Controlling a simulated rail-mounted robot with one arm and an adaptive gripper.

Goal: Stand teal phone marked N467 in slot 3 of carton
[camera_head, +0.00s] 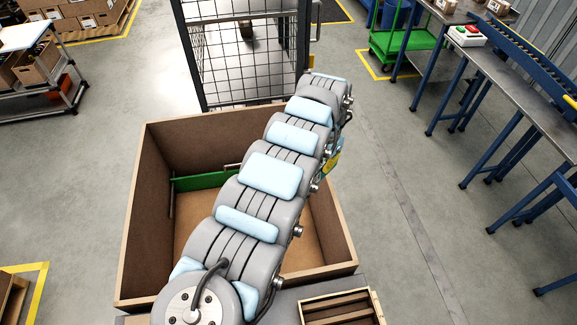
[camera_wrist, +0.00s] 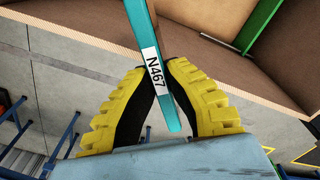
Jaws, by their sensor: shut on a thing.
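The teal phone (camera_wrist: 142,35) marked N467 is held between the two yellow fingers of my gripper (camera_wrist: 160,72) in the wrist view. Its white label faces the camera, and its upper end runs out of the picture. In the head view my gripper (camera_head: 332,160) is mostly hidden behind my arm, above the right wall of a large brown bin. A small wooden carton (camera_head: 375,306) with dividers and narrow slots shows at the bottom edge of the head view, partly cut off. Slot numbers cannot be read.
The large brown bin (camera_head: 140,215) has high walls and a green bar (camera_head: 200,181) inside, also in the wrist view (camera_wrist: 258,22). A wire mesh cage (camera_head: 225,60) stands behind it. Blue-legged benches (camera_head: 505,80) stand at right. Floor between is clear.

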